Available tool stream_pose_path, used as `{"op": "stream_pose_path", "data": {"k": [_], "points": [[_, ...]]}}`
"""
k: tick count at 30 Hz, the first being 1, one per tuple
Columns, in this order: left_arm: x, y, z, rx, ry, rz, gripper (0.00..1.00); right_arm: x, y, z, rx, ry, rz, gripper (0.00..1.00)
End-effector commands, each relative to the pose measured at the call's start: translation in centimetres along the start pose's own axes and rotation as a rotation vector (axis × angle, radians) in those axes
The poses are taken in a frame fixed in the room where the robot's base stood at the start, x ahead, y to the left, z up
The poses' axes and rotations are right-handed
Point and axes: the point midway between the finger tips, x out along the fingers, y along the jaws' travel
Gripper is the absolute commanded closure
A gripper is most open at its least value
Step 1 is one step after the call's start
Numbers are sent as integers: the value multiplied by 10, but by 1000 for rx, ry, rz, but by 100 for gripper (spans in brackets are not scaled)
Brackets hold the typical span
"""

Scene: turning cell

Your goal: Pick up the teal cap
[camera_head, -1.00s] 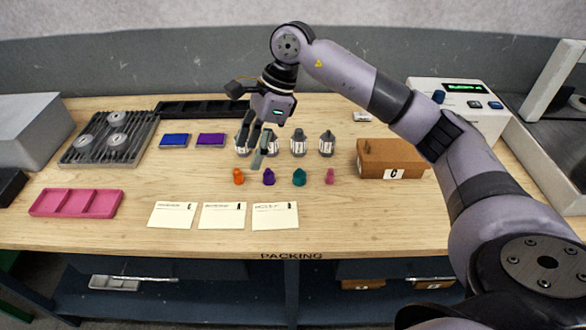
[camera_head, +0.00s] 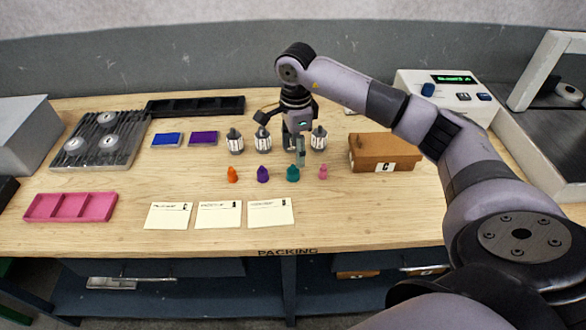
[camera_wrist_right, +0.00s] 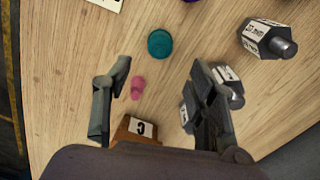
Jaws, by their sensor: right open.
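The teal cap (camera_head: 293,174) stands upright on the wooden table, between the purple cap (camera_head: 263,174) and the pink cap (camera_head: 323,172). My right gripper (camera_head: 299,155) is above the table, just behind the teal cap in the head view. In the right wrist view the teal cap (camera_wrist_right: 160,43) lies beyond the open fingertips of my right gripper (camera_wrist_right: 158,75), and the pink cap (camera_wrist_right: 137,87) shows between the fingers. The gripper is empty and apart from the teal cap. My left gripper is not in view.
Several metal holders (camera_head: 235,141) stand in a row behind the caps; my gripper hides part of this row. An orange cap (camera_head: 232,174) stands at the left. A brown box (camera_head: 384,153) is to the right, white cards (camera_head: 219,215) in front, and a pink tray (camera_head: 70,206) at left.

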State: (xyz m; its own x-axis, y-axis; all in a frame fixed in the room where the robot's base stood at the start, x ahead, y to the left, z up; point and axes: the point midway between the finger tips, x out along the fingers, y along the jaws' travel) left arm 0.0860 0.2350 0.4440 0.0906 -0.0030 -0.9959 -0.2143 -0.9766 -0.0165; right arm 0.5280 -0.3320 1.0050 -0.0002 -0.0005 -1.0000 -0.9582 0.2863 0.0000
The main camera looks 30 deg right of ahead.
Motion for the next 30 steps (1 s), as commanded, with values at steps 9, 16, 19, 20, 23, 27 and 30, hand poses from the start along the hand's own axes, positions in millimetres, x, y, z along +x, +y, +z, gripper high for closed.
{"op": "stream_pose_path", "data": {"k": [9, 16, 19, 20, 23, 27, 30], "points": [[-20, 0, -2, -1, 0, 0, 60, 27, 3, 5, -2, 0, 7, 48], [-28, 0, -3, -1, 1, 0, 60, 57, 3, 6, -1, -1, 2, 48], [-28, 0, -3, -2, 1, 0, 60, 60, 2, 6, -1, 0, 1, 48], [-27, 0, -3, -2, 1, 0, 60, 61, 2, 6, -1, 0, 0, 48], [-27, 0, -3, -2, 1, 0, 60, 61, 2, 6, -1, 0, 0, 48], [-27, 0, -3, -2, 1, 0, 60, 60, 2, 6, -1, 0, 0, 55], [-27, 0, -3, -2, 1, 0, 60, 60, 2, 6, -1, 0, 0, 62]]}}
